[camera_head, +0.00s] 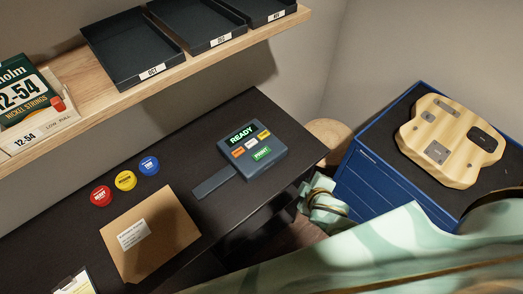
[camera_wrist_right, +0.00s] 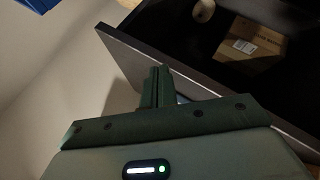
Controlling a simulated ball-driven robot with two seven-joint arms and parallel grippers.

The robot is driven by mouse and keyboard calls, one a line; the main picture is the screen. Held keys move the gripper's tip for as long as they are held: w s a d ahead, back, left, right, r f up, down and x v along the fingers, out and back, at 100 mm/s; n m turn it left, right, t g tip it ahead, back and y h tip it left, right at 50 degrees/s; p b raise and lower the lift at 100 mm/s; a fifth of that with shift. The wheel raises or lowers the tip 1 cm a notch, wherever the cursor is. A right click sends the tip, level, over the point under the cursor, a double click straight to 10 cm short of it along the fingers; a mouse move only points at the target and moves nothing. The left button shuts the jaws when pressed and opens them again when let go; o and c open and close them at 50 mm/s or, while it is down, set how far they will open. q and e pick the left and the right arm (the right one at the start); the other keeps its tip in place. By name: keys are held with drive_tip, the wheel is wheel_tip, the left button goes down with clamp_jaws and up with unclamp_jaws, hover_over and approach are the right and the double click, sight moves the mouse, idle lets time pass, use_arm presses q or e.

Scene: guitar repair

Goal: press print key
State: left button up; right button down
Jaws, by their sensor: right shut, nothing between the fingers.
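The dark grey printer device (camera_head: 277,147) lies on the black bench in the head view. Its green screen (camera_head: 241,135) reads READY. The green print key (camera_head: 262,154) is at the lower part of its face, below a row of orange, white and yellow keys. My right gripper (camera_head: 312,195) is right of and below the device, just off the bench's edge, apart from the key. In the right wrist view its fingers (camera_wrist_right: 157,85) are shut and empty near a dark board's edge. The left gripper is out of view.
A cardboard box (camera_head: 150,236) and red, yellow and blue round tins (camera_head: 125,180) are on the bench (camera_head: 200,160). A wooden shelf with black trays (camera_head: 131,48) overhangs the back. A blue cabinet (camera_head: 371,180) holding a pale guitar body (camera_head: 451,140) stands right.

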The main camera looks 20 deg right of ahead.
drive_tip(key=w+a+r+n+t+y, duration=0.1)
drive_tip(key=w+r+n+t, duration=0.15)
drive_tip(key=w+r, duration=0.35)
drive_tip(key=w+a+r+n+t, duration=0.2)
drive_tip(key=w+r+t, duration=0.2)
drive_tip(key=r, duration=0.4)
drive_tip(key=w+a+r+n+y, duration=0.5)
drive_tip(key=a+r+n+y, duration=0.55)
drive_tip(key=n, duration=0.45)
drive_tip(key=d+f+n+g+h+p, duration=0.1)
drive_tip(key=d+f+n+g, duration=0.4)
drive_tip(key=f+n+g, duration=0.5)
drive_tip(key=shift+s+d+f, duration=0.15)
drive_tip(key=shift+s+f, duration=0.25)
drive_tip(key=shift+f, duration=0.15)
